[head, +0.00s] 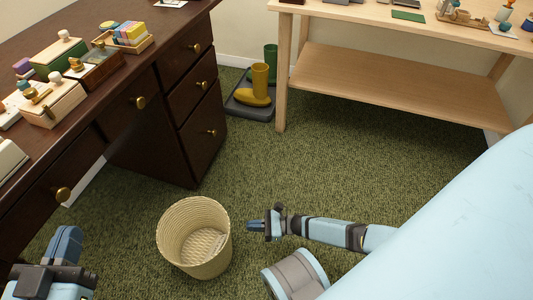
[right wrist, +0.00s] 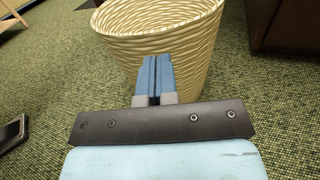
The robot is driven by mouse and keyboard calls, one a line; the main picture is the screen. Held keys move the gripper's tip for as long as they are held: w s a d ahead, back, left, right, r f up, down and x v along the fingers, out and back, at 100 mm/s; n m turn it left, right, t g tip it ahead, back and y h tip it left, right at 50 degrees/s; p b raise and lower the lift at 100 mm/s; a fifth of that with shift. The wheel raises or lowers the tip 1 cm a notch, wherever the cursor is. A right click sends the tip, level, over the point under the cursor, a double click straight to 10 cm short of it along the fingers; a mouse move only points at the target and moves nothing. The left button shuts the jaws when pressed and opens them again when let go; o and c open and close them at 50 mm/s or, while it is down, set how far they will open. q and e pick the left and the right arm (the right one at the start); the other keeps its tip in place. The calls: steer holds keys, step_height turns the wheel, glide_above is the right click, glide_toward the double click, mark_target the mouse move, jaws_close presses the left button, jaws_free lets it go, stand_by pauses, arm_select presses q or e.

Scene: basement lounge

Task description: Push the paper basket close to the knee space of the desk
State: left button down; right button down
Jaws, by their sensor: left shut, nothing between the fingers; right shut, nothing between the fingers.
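The paper basket (head: 195,238) is a pale woven, round, open-topped bin standing upright on the green carpet. It looks empty. The dark wooden desk (head: 165,125) is at the left, with its knee space (head: 88,185) left of the drawer stack, behind and to the left of the basket. My right gripper (head: 250,225) is shut and empty, just right of the basket and pointing at its side. In the right wrist view the shut fingers (right wrist: 156,75) overlap the basket wall (right wrist: 165,38); I cannot tell whether they touch. My left gripper (head: 68,245) is shut and empty at the lower left, near the desk.
A light wooden workbench (head: 385,85) with a lower shelf stands at the back right. Boxes (head: 55,100) sit on the desk. The carpet (head: 300,175) in the middle is clear.

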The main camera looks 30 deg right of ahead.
arm_select(q)
steer(key=shift+w+a+r+m+h+b, duration=0.2)
steer(key=shift+w+m+h+b, duration=0.2)
steer(key=shift+m+b, duration=0.25)
arm_select(e)
steer(key=x, duration=0.6)
arm_select(q)
steer(key=shift+s+a, duration=0.1)
arm_select(e)
steer(key=shift+w, duration=0.1)
